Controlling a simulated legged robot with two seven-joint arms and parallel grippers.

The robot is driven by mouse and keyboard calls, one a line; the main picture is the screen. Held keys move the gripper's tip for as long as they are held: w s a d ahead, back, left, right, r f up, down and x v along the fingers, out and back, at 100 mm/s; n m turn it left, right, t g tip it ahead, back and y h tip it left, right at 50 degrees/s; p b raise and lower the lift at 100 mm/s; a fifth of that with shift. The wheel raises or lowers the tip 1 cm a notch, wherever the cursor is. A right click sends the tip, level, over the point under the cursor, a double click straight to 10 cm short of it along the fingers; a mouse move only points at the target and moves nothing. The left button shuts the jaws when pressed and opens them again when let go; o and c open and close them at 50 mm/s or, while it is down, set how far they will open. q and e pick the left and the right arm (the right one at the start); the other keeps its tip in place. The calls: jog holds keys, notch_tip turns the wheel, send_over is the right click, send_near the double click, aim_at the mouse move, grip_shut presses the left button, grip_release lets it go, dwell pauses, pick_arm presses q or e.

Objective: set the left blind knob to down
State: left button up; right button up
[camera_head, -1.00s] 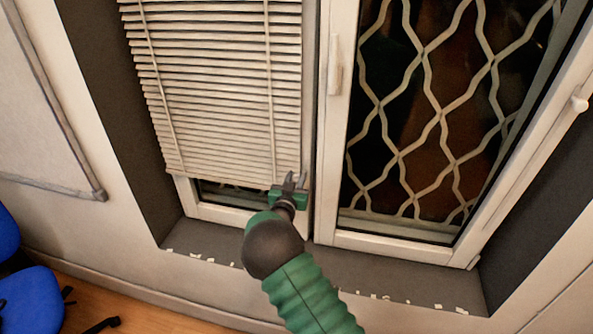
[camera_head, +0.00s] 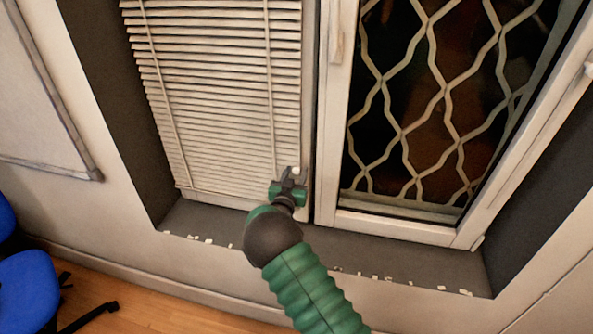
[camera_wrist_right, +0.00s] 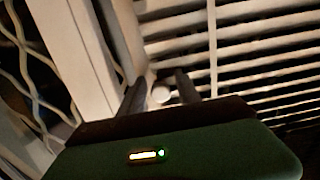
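The left window's blind (camera_head: 205,95) hangs down over the pane, its bottom edge close to the sill. A small pale knob (camera_wrist_right: 161,93) shows between the two dark fingers of my right gripper (camera_wrist_right: 161,90) in the wrist view. The fingers stand apart, one on each side of it; I cannot tell whether they touch it. In the head view, my right gripper (camera_head: 291,175) is at the lower right corner of the blind, by the frame, and mostly hides the knob. My left gripper is not in view.
The grey sill (camera_head: 205,222) runs below, with small pale scraps along its edge. To the right is a window with a wavy grille (camera_head: 430,110) and a white handle (camera_head: 336,42). A blue chair (camera_head: 27,290) stands at lower left.

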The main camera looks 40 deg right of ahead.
jog(key=shift+o, duration=0.4)
jog(key=shift+r, duration=0.3)
jog(key=v, duration=1.6)
jog(key=shift+s+a+f, duration=0.2)
jog(key=shift+a+f, duration=0.1)
jog(key=shift+a, duration=0.05)
